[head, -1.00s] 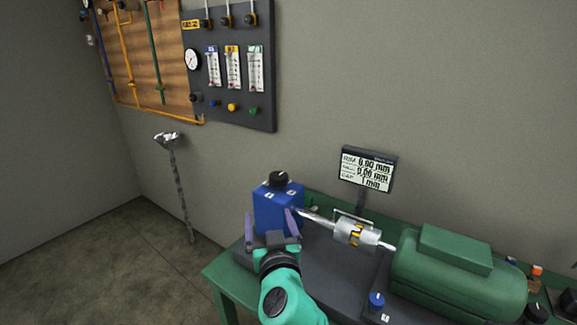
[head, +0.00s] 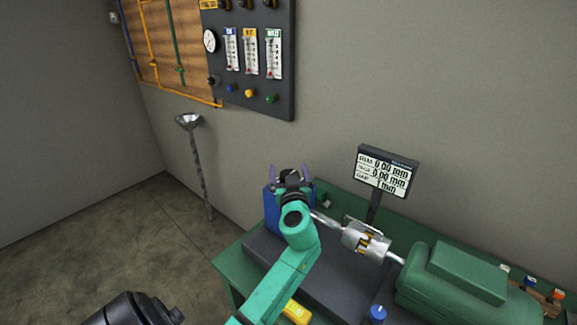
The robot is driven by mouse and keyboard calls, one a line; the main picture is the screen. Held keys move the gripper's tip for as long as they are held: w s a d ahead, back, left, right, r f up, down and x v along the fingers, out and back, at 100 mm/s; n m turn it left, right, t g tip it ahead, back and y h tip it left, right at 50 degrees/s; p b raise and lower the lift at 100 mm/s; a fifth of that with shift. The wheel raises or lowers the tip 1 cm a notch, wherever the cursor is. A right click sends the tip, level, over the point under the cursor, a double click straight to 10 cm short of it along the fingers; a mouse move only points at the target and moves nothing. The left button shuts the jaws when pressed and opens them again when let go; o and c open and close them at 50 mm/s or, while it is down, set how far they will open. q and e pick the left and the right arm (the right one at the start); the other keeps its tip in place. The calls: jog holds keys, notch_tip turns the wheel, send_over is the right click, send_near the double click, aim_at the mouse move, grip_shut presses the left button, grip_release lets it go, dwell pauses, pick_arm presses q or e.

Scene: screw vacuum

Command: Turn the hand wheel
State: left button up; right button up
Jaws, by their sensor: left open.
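No thing is clearly marked as a hand wheel. A dark round knob (head: 289,174) sits on top of the blue box (head: 271,212) at the left end of the green bench. My left gripper (head: 289,172) is over the top of this box, with its purple fingers apart. The fingers appear on either side of the knob; I cannot tell whether they touch it. My teal arm and gripper hide much of the box. A silver coupling (head: 365,241) joins the box's shaft to the green motor housing (head: 452,284). My right gripper is not in view.
A display (head: 386,172) stands on a post behind the coupling. A blue knob (head: 377,313) is at the bench front.

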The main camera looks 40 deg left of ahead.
pick_arm(q)
jog(key=shift+c, duration=0.6)
jog(key=c, duration=1.3)
jog(key=shift+o, duration=0.3)
jog(key=shift+w, duration=0.1)
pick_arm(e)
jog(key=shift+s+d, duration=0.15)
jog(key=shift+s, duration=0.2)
pick_arm(q)
jog(key=shift+m+t+h, duration=0.3)
jog(key=shift+h, duration=0.1)
